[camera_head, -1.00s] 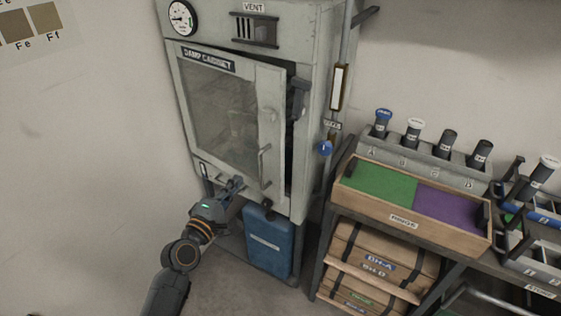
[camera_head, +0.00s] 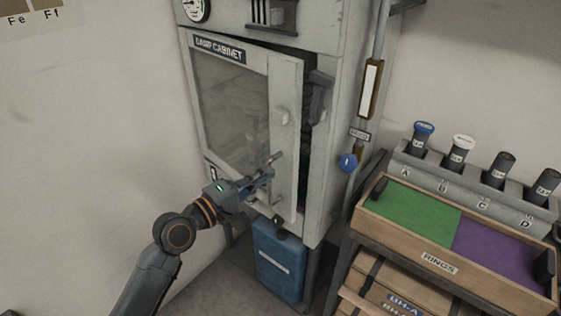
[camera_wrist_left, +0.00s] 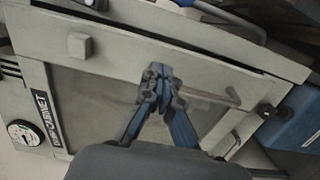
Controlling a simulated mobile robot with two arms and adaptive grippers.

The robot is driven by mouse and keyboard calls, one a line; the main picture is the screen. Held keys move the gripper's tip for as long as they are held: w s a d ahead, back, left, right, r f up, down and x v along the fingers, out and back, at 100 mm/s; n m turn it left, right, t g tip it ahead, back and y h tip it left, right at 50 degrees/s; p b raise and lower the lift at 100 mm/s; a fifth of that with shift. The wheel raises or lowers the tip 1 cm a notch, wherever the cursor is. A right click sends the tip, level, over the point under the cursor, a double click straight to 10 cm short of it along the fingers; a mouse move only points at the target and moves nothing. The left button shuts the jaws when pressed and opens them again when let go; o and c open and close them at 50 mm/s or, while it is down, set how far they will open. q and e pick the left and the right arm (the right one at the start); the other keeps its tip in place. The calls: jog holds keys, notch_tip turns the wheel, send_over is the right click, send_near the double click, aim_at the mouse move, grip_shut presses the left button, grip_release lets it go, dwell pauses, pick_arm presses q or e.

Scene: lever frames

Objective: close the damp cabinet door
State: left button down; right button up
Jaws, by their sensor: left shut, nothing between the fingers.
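The damp cabinet door (camera_head: 284,135) is a pale framed door with a glass window. It stands ajar, with a dark gap along its right edge; it also fills much of the left wrist view (camera_wrist_left: 120,38). My left gripper (camera_head: 274,160) is shut and empty, in front of the door's lower right part near the bar handle, which it partly hides. In the left wrist view its closed fingertips (camera_wrist_left: 158,72) overlap the door and window, with the bar handle (camera_wrist_left: 212,97) just to their right. Whether they touch the door I cannot tell. My right gripper is not in view.
A blue container (camera_head: 278,262) stands under the cabinet. To the right, a wooden tray (camera_head: 440,262) with green and purple sections sits on a bench, before a rack of labelled tubes (camera_head: 470,185). A wall (camera_head: 90,150) bounds the left side.

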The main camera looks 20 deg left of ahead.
aim_at(298, 152)
pick_arm(q)
jog(key=x, duration=0.4)
jog(key=shift+w+p, duration=0.1)
jog(key=shift+p, duration=0.2)
jog(key=shift+w+d, duration=0.2)
jog(key=shift+w, duration=0.25)
jog(key=shift+d, duration=0.1)
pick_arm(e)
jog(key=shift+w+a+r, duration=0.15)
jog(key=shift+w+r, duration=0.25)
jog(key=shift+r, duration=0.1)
pick_arm(q)
jog(key=shift+w+r+p, duration=0.1)
jog(key=shift+w+p, duration=0.1)
jog(key=shift+p, duration=0.1)
jog(key=w+d+p, duration=0.1)
jog(key=w+d+n+y+p, duration=0.1)
jog(key=w, duration=0.1)
jog(key=w+t+y+p, duration=0.1)
jog(key=w+p, duration=0.1)
jog(key=shift+w+d+r+n, duration=0.15)
jog(key=shift+d+n, duration=0.15)
jog(key=shift+d, duration=0.1)
jog(key=shift+w+r+y, duration=0.1)
jog(key=shift+r+y, duration=0.05)
jog(key=shift+y, duration=0.15)
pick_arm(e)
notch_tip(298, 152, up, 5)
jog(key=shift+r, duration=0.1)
